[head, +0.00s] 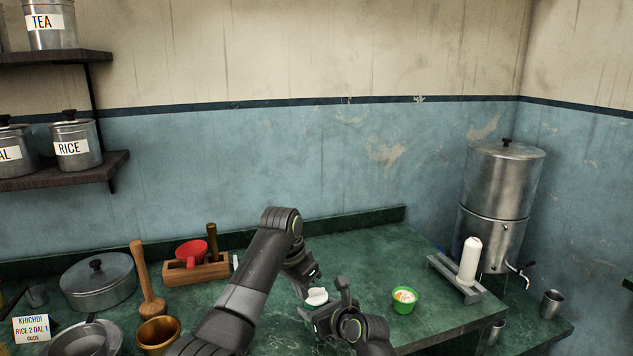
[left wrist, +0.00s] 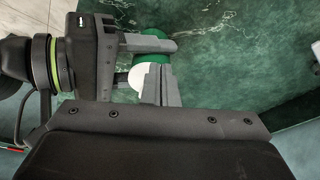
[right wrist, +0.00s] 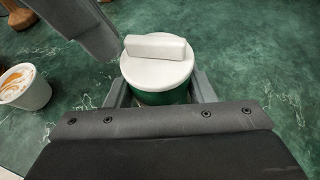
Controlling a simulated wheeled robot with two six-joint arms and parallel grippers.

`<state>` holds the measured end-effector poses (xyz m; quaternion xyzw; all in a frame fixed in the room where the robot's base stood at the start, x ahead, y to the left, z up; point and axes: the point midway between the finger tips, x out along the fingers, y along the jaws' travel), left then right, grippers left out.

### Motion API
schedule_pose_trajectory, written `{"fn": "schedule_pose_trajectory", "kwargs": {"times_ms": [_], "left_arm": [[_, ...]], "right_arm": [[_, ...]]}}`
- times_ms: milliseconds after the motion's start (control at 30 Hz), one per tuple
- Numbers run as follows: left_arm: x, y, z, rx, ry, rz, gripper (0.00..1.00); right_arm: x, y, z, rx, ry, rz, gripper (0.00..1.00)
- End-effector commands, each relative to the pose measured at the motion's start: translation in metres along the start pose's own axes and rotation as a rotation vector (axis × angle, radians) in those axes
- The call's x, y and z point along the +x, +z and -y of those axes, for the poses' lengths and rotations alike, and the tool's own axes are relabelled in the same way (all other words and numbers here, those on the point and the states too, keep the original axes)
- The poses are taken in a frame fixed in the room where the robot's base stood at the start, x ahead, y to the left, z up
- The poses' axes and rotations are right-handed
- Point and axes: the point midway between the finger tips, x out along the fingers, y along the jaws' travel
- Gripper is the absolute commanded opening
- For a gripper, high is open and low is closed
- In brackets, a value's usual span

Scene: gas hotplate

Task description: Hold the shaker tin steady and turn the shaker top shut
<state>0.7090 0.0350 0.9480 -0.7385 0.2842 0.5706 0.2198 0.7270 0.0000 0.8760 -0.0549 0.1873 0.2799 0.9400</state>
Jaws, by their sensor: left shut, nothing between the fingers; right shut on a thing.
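The shaker tin is green with a round white shaker top (head: 316,297). In the right wrist view, the tin (right wrist: 160,97) stands upright between the fingers of my right gripper (right wrist: 160,85), which is shut on it. The shaker top (right wrist: 157,72) sits on the tin, with a raised white bar across it. My left gripper (head: 312,274) is shut and empty, close by the top. In the left wrist view, its fingers (left wrist: 158,75) hide part of the shaker top (left wrist: 136,77); I cannot tell whether they touch it.
A stand with a white cylinder (head: 470,262) and a steel urn (head: 500,190) are farther right. A brass mortar (head: 158,335), a wooden box (head: 197,271) and pots crowd the left. The counter behind is clear.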

Motion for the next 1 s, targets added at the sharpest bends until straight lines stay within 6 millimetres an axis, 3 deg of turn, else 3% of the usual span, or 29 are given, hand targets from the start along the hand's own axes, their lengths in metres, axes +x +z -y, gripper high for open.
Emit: {"fn": "schedule_pose_trajectory", "kwargs": {"times_ms": [167,600,1000], "left_arm": [[-0.006,0.002,0.001,-0.001,-0.001,0.002,0.00],[-0.053,-0.010,0.002,-0.001,-0.001,0.004,0.00],[-0.058,-0.011,0.002,-0.002,0.000,0.006,0.00]], "right_arm": [[0.000,0.000,0.000,0.001,-0.001,-0.001,0.24],[0.000,-0.001,0.001,0.000,-0.003,-0.001,0.24],[0.000,-0.001,0.002,0.000,-0.003,-0.001,0.24]]}}
